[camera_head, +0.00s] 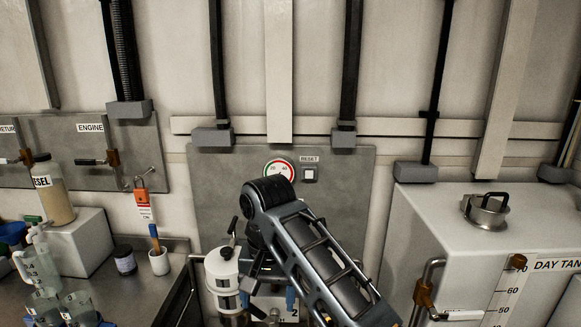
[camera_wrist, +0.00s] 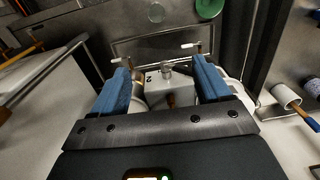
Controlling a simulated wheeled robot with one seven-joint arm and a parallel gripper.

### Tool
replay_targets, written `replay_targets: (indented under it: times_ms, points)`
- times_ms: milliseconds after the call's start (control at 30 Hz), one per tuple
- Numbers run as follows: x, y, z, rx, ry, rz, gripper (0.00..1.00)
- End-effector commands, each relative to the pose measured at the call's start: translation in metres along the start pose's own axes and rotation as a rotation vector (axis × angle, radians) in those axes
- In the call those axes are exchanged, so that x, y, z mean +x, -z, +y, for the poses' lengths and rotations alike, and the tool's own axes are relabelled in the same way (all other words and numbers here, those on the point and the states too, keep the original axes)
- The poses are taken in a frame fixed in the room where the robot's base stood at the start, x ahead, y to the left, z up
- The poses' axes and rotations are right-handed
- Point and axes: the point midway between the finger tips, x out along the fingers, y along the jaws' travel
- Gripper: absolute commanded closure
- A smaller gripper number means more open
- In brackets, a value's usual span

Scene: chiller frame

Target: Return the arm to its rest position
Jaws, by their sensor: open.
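My gripper (camera_wrist: 163,75) has two blue fingers spread apart with nothing held between them. In the head view my gripper (camera_head: 267,303) is low in the middle, mostly hidden behind my arm. In the wrist view a pale block marked 2 (camera_wrist: 168,88), with a small knob on top, shows in the gap between the fingers. I cannot tell how far it is from the fingertips. My arm (camera_head: 325,262) is bent and reaches down in front of the grey wall panel (camera_head: 215,180).
A white canister (camera_head: 222,270) stands close left of my arm. The day tank (camera_head: 470,235) with a valve handle (camera_head: 432,280) is at right. A bench at left holds clear jugs (camera_head: 38,268), a dark jar (camera_head: 124,260) and a cup with a brush (camera_head: 159,262). Open space lies above my arm.

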Motion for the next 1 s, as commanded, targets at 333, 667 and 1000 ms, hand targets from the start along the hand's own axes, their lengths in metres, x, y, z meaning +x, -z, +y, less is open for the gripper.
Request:
replay_targets:
  times_ms: [333,667,1000]
  points:
    - [0.050,-0.021,-0.004,-0.019,0.098,0.039,0.23]
    - [0.131,-0.070,-0.001,-0.020,0.276,0.143,0.23]
    - [0.193,-0.147,0.030,0.037,0.435,0.357,0.23]
